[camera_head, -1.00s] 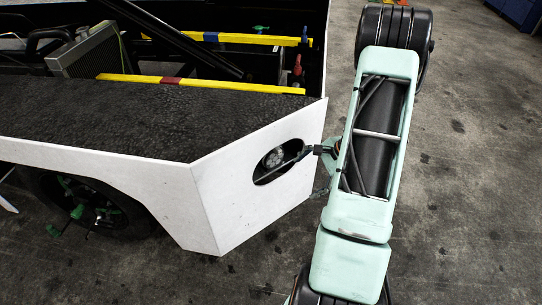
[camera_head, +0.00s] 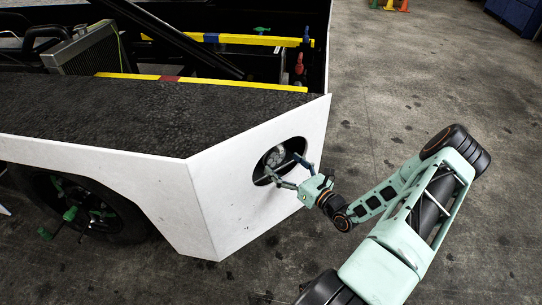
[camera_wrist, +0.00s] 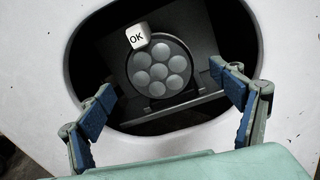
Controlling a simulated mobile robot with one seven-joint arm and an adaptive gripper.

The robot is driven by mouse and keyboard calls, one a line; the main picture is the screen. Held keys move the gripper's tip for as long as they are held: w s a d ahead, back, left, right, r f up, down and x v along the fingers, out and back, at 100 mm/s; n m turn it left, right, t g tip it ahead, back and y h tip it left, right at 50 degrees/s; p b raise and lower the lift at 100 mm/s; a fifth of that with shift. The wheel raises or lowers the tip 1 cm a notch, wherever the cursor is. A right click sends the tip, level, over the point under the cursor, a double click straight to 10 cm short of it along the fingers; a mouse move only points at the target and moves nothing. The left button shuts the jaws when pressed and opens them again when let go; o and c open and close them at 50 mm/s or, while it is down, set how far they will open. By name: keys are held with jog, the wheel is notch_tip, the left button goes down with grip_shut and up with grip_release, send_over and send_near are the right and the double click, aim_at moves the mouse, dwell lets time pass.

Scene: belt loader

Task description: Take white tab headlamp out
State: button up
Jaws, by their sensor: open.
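The headlamp (camera_wrist: 160,72) is a round lamp with several lenses, set inside the dark oval opening in the white front panel. A white tab (camera_wrist: 137,37) marked "OK" sits at its upper left edge in the wrist view. The headlamp also shows, partly, in the head view (camera_head: 275,157). My gripper (camera_wrist: 170,94) is open and empty in front of the opening. Its blue-padded fingers stand wide apart, one to each side of the lamp and short of it. In the head view my gripper (camera_head: 291,170) reaches the opening from the right.
The white panel (camera_head: 260,205) surrounds the opening (camera_head: 284,145), whose rim lies close around the fingers. A dark ledge (camera_wrist: 165,108) runs below the lamp. The loader's black top (camera_head: 110,120) is above left. Open floor (camera_head: 375,100) lies to the right.

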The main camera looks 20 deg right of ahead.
aim_at(277, 157)
jog(key=b+x, duration=0.1)
jog(key=x, duration=0.5)
jog(key=shift+w+r+b, duration=0.1)
jog(key=shift+w+b, duration=0.1)
jog(key=shift+b, duration=0.15)
jog(key=c, duration=1.6)
